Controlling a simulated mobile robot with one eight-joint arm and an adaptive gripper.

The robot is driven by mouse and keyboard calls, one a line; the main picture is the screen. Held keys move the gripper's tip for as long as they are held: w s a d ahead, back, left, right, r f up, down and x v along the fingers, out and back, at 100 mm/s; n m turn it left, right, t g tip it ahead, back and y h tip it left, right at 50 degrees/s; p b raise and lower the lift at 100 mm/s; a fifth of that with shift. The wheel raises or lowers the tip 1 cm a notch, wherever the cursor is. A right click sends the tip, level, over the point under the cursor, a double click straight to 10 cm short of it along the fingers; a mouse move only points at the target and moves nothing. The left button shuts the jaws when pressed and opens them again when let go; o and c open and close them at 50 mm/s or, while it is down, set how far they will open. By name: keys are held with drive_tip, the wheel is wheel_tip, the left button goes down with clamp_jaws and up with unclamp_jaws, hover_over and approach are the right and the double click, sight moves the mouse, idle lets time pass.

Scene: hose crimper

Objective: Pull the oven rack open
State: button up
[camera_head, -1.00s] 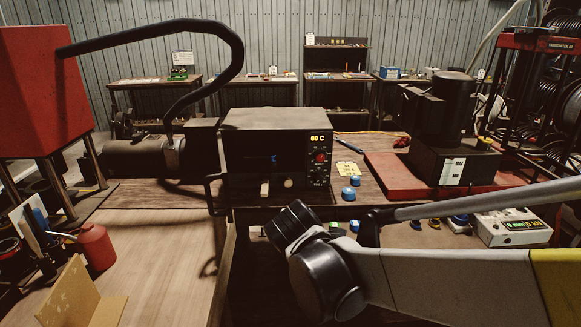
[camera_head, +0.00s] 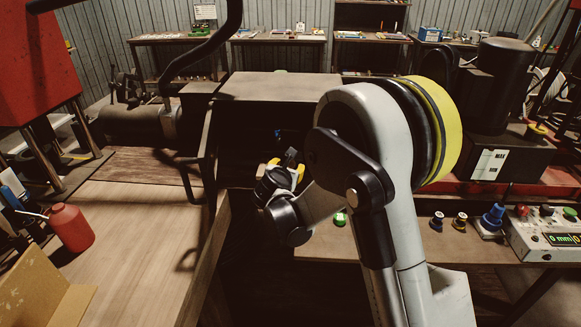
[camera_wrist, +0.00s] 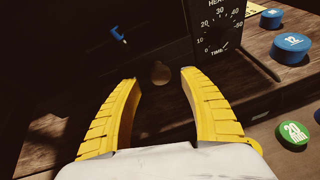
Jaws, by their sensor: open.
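The oven (camera_head: 262,88) is a dark box on the bench, with its front partly hidden behind my arm in the head view. Its dark interior shows at the left in the wrist view, with a small blue item (camera_wrist: 119,34) in it. A round tan knob (camera_wrist: 160,73), apparently on the rack front, sits low at the oven mouth. My gripper (camera_wrist: 159,77) is open, with its two yellow fingers spread either side of the knob in the picture. I cannot tell whether the fingertips reach it. The gripper (camera_head: 287,168) also shows before the oven in the head view.
A dark panel with a handle (camera_head: 195,180) stands out at the oven's left. The timer dial (camera_wrist: 216,32) is just right of my fingers. A green "20 min" button (camera_wrist: 293,134) and blue button-like pieces (camera_wrist: 291,50) lie further right.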

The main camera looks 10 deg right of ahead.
sight(290, 164)
drive_tip(key=shift+b+x, duration=0.35)
drive_tip(key=shift+x, duration=1.55)
clamp_jaws()
drive_tip(key=shift+s, duration=0.15)
